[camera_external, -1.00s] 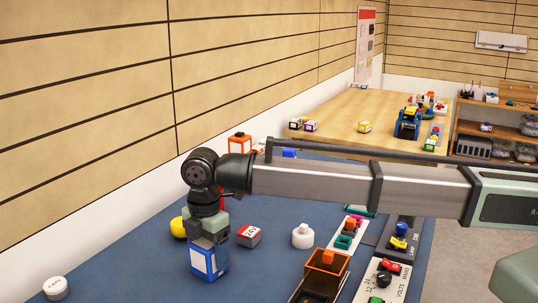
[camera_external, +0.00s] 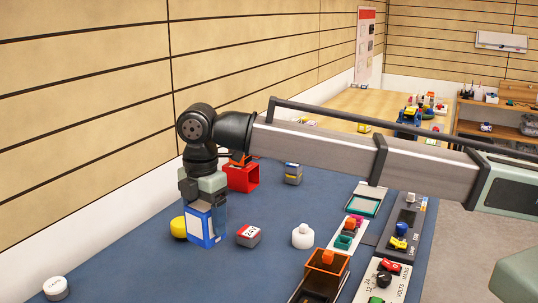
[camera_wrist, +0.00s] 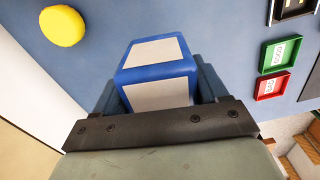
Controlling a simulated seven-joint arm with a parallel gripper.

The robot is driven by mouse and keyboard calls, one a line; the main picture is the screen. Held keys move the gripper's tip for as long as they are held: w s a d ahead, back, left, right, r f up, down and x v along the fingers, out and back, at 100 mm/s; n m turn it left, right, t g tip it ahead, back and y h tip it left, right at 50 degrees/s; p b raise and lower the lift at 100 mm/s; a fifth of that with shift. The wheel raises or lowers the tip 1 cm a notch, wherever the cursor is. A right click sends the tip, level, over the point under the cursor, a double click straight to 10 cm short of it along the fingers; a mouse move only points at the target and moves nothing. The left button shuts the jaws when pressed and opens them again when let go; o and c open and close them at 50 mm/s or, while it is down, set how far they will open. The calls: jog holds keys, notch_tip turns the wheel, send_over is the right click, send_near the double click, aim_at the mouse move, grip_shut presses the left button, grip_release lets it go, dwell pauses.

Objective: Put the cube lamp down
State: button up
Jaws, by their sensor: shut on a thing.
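The cube lamp, a blue-edged block with white panels (camera_external: 198,224), is between the fingers of my gripper (camera_external: 205,200), which points down over the left part of the blue table. In the wrist view, the lamp (camera_wrist: 158,72) sits between the two dark blue fingers of my gripper (camera_wrist: 160,95), and my gripper is shut on it. The lamp's upper part is hidden by the gripper in the external view. I cannot tell exactly how far its bottom is from the table.
A yellow round thing (camera_external: 178,227) stands just left of the lamp. A grey block with a red-and-white top (camera_external: 249,236) and a white knobbed thing (camera_external: 303,237) stand to the right. A red open box (camera_external: 241,178) is behind. Blue table (camera_external: 150,275) is bare in front.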

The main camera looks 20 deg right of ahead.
jog(key=shift+r, duration=0.45)
jog(key=shift+w+d, duration=0.1)
jog(key=shift+w, duration=0.05)
jog(key=w+d+n, duration=0.1)
jog(key=w+d, duration=0.7)
jog(key=d, duration=0.5)
jog(key=w+d, duration=0.8)
jog(key=d, duration=0.4)
jog(key=w+d+n, duration=0.1)
jog(key=w+d, duration=0.7)
jog(key=d, duration=0.5)
jog(key=shift+s+f, duration=0.1)
jog(key=shift+f, duration=4.75)
jog(key=shift+f, duration=0.1)
jog(key=o, duration=1.2)
